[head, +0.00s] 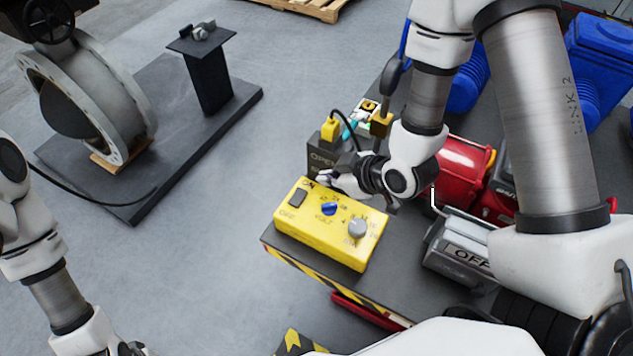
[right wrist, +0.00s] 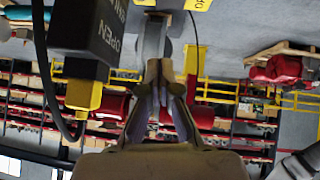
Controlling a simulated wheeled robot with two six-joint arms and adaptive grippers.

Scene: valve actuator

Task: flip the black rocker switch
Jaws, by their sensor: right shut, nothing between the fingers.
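The black rocker switch (head: 298,198) sits at the left end of the yellow control box (head: 350,250), between ON and OFF lettering. The box also carries a blue knob (head: 329,208) and a grey knob (head: 358,229). My right gripper (head: 322,181) is shut and empty, just above the box's far edge, near the switch. I cannot tell whether it touches the box. In the right wrist view its fingers (right wrist: 155,60) are together, and the switch is not visible. The left arm enters at the lower left, with its gripper mostly cut off by the bottom edge.
A dark box marked OPEN (right wrist: 95,35) with a yellow connector (head: 330,130) and black cable stands behind the control box. A grey case marked OFF (head: 465,255) and a red cylinder (head: 462,165) lie to the right. A large flanged valve (head: 90,100) stands at the left.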

